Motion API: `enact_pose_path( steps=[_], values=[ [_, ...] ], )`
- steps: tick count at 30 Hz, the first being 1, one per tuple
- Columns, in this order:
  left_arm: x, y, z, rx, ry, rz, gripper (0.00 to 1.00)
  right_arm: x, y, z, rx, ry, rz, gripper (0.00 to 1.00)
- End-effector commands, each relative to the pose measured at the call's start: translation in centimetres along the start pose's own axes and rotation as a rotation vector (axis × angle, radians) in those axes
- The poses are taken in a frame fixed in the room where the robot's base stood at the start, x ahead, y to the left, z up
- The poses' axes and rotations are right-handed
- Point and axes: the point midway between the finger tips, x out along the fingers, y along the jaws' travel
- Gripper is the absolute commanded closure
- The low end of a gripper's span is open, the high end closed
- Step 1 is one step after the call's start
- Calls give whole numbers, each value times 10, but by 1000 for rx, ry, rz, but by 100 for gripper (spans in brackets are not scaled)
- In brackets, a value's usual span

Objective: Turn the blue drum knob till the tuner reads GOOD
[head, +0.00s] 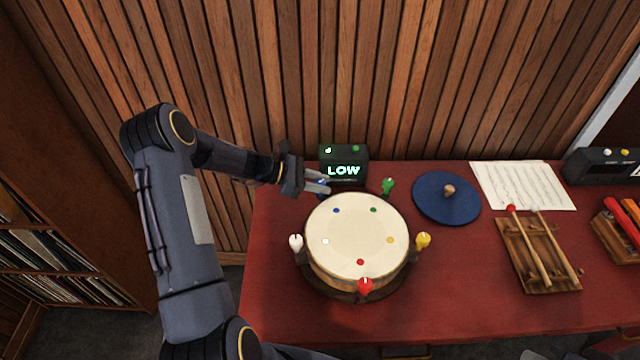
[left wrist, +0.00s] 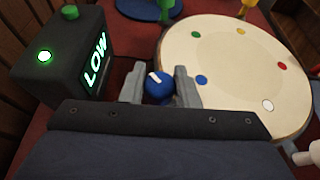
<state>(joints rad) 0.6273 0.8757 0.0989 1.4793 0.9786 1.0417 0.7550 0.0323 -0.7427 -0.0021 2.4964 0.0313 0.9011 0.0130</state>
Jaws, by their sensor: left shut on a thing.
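The drum (head: 357,236) stands on the red table with coloured knobs around its rim and matching dots on its skin. My left gripper (head: 322,186) is at the drum's back left rim. In the left wrist view its two fingers are shut on the blue knob (left wrist: 158,88), one finger on each side; a white mark shows on the knob's top. In the head view the fingers mostly hide that knob. The tuner (head: 343,165) behind the drum reads LOW; it also shows at the left of the left wrist view (left wrist: 70,62). My right gripper is not in view.
Green (head: 388,187), yellow (head: 423,241), red (head: 365,287) and white (head: 296,243) knobs stand around the drum. A blue disc (head: 432,206), a music sheet (head: 523,186) and a wooden instrument with mallets (head: 510,262) lie to the right. A slatted wall (head: 300,80) rises behind.

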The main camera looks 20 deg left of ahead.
Motion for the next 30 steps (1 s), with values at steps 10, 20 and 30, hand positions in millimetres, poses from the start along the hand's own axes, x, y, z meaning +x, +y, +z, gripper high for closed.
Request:
enact_pose_path(
  steps=[10, 20, 30],
  values=[
    [1, 1, -3, 82, 1, -194, 94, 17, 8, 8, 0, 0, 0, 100],
    [0, 0, -1, 112, 1, -267, 94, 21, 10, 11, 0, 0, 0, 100],
    [0, 0, 0, 112, 0, -270, 94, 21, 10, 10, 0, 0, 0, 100]
  ],
)
